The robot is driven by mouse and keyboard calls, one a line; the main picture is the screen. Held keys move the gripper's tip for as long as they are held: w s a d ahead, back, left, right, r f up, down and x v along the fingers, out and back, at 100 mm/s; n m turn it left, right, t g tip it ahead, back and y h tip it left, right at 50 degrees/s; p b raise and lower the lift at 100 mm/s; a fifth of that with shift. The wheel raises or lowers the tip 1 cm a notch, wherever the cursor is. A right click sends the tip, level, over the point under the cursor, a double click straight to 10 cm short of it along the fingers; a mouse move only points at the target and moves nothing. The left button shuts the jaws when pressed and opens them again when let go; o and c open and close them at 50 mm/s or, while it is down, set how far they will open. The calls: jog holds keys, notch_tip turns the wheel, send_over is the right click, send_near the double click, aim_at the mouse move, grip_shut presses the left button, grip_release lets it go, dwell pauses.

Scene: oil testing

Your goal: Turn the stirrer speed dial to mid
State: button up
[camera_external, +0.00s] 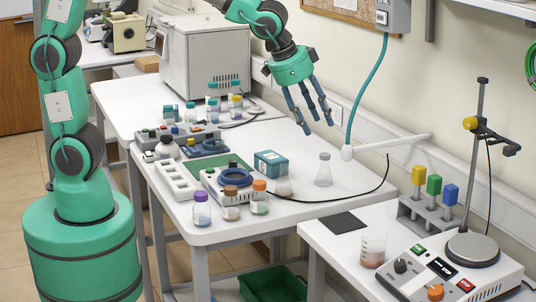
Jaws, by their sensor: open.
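A stirrer-like unit (452,277) with a round steel plate (472,248) stands on the near right table. Its sloped front carries a black knob (400,266), an orange knob (436,292), a dark display, a green button and a red button. I cannot tell which knob is the speed dial, nor read its setting. My gripper (315,127) is open and empty, fingers pointing down. It is in the air over the back of the middle table, above and left of the unit, well apart from the knobs.
A beaker (373,249) stands left of the unit. A rack (428,215) with coloured-top items and a clamp stand (481,150) are behind it. A teal hose (367,90) hangs at the wall. A dark mat (342,222) lies flat.

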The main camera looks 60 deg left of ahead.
jog(key=w+d+f+m, duration=0.1)
jog(key=w+d+f, duration=0.1)
jog(key=d+f, duration=0.35)
jog(key=w+d+f+m, duration=0.1)
jog(key=d+f, duration=0.1)
jog(key=d, duration=0.6)
jog(key=m, duration=0.1)
send_near(398, 262)
jog(key=v, duration=0.5)
jog(key=shift+w+a+f+h+p, duration=0.1)
jog(key=shift+w+a+h+p, duration=0.05)
jog(key=shift+a+h+p, duration=0.3)
jog(key=shift+f, duration=0.1)
jog(key=b+x, duration=0.1)
jog(key=x, duration=1.2)
jog(key=shift+w+f, duration=0.1)
jog(key=shift+f, duration=0.2)
grip_shut()
